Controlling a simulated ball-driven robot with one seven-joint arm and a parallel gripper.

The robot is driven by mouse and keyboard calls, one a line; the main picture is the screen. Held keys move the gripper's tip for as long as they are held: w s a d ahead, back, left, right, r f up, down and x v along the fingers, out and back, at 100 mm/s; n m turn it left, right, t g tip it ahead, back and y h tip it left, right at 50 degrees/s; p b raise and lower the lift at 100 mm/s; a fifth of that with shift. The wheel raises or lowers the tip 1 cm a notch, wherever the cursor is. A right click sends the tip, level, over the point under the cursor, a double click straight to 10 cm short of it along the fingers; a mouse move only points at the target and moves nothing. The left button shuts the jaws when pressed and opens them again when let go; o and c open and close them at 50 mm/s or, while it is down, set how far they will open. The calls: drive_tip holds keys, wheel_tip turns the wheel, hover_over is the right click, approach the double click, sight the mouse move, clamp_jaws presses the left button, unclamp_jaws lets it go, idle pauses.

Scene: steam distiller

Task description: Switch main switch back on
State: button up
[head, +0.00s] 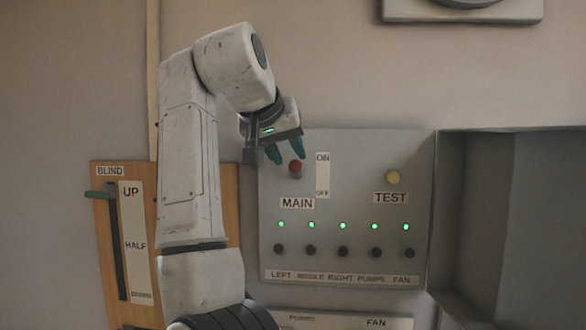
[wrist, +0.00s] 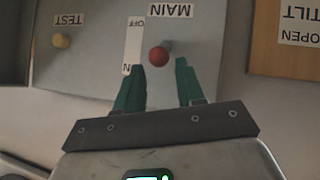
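The main switch is a red knob (head: 295,167) on the grey control panel (head: 345,236), above the MAIN label and beside the ON/OFF strip. In the head view it is level with the upper half of the strip. In the wrist view, which is upside down, the red knob (wrist: 158,56) shows beyond and between the two green fingertips. My gripper (head: 286,153) has its fingers apart, close to the knob. In the wrist view my gripper (wrist: 157,75) is open, with nothing held; whether a finger touches the knob I cannot tell.
A yellow TEST knob (head: 393,177) is to the right on the panel. A row of lit green lights and dark knobs runs below. A wooden BLIND board (head: 139,275) with a green lever (head: 100,194) is at left. A grey recess (head: 500,215) is at right.

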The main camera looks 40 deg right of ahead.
drive_tip(key=shift+b+v, duration=0.4)
drive_tip(key=shift+v, duration=2.35)
